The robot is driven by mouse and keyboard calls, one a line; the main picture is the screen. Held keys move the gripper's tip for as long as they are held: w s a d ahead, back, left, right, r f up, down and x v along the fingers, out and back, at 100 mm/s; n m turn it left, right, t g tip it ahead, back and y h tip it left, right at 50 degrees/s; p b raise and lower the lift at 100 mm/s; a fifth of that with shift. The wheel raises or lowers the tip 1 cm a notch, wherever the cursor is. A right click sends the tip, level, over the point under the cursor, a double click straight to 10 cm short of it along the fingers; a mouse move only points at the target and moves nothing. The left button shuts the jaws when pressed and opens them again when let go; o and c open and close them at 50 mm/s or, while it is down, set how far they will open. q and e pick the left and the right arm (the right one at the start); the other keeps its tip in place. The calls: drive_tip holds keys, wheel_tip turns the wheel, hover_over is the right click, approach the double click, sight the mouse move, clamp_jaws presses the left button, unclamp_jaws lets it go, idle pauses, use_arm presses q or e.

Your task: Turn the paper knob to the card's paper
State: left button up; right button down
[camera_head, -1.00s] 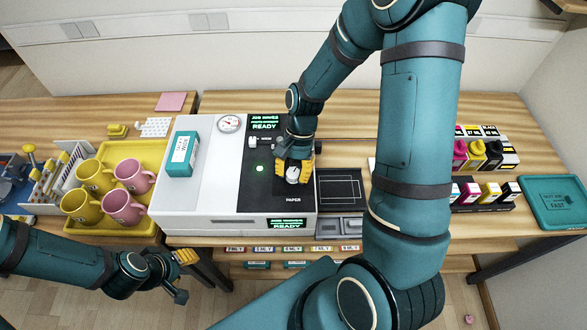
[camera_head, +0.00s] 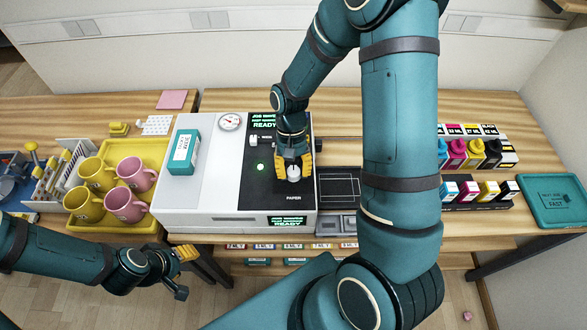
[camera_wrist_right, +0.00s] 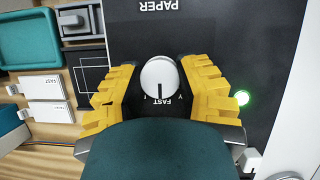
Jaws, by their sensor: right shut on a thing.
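The paper knob (camera_head: 294,173) is a white round knob on the machine's black panel, above the word PAPER. My right gripper (camera_wrist_right: 160,95) has its yellow fingers on both sides of the knob and is shut on it; it also shows from above in the head view (camera_head: 294,165). In the right wrist view, the knob's (camera_wrist_right: 160,76) black mark points at the label FAST. The teal card (camera_head: 556,201) at the far right of the table reads FAST in its lower line. My left gripper (camera_head: 186,254) is low at the left, before the table; its opening is unclear.
The white machine (camera_head: 190,205) carries a teal box (camera_head: 184,152) and a gauge (camera_head: 230,122); its displays read READY. A yellow tray (camera_head: 150,225) with pink and yellow mugs stands at left. Ink bottles (camera_head: 475,152) stand at right, partly behind my right arm.

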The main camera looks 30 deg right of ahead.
drive_tip(key=shift+s, duration=0.15)
drive_tip(key=c, duration=0.6)
unclamp_jaws()
drive_tip(key=shift+o, duration=0.2)
drive_tip(key=v, duration=1.2)
